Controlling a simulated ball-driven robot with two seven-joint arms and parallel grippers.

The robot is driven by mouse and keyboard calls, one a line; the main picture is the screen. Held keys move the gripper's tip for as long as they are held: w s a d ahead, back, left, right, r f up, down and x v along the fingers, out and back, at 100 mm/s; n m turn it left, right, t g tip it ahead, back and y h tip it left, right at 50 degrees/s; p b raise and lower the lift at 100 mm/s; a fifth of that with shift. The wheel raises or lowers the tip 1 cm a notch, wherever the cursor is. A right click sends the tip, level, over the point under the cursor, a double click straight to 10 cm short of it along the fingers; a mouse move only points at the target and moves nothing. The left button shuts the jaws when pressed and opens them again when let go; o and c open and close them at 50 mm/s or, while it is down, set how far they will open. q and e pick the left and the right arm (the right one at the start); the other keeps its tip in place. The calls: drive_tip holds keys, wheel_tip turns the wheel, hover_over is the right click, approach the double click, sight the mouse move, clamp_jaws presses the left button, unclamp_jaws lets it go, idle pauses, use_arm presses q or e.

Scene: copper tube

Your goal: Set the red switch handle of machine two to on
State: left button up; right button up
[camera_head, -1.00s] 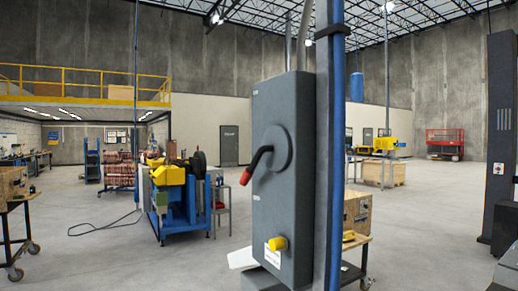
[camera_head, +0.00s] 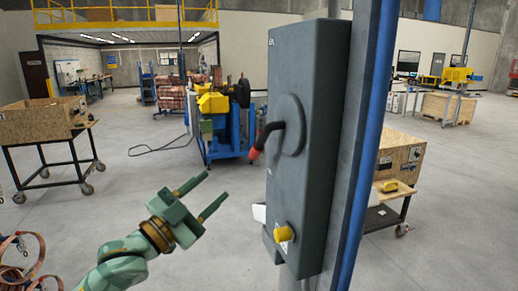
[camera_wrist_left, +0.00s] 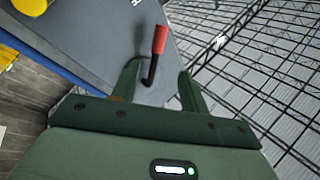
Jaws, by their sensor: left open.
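The grey switch box (camera_head: 291,192) is mounted on a post, right of centre in the head view. Its handle is a black bent lever with a red tip (camera_head: 256,153), turned down and left from a round hub (camera_head: 289,112). In the left wrist view the red tip (camera_wrist_left: 160,40) shows just beyond the fingers, in front of the grey box (camera_wrist_left: 90,30). My left gripper (camera_head: 217,187) is open and empty, lower left of the handle, its fingers pointing toward the box. It also shows in the left wrist view (camera_wrist_left: 158,72). I cannot see my right gripper.
A yellow knob (camera_head: 284,233) sits low on the box. A blue pipe (camera_head: 367,150) runs up beside the post. A wooden crate cart (camera_head: 40,122) stands left, another crate (camera_head: 401,160) right behind the post. A blue and yellow machine (camera_head: 222,130) stands behind. The floor between is clear.

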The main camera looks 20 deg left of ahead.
sight(253, 154)
use_arm(q)
drive_tip(key=p+x, duration=0.3)
drive_tip(key=x, duration=1.1)
drive_tip(key=shift+w+d+r, duration=0.1)
drive_tip(key=shift+w+d, duration=0.1)
drive_tip(key=shift+d, duration=0.05)
drive_tip(key=shift+w+d, duration=0.2)
drive_tip(key=shift+w, duration=0.15)
use_arm(e)
drive_tip(key=r, duration=0.3)
drive_tip(key=shift+w+r, duration=0.3)
use_arm(q)
drive_tip(key=shift+a, duration=0.1)
clamp_jaws()
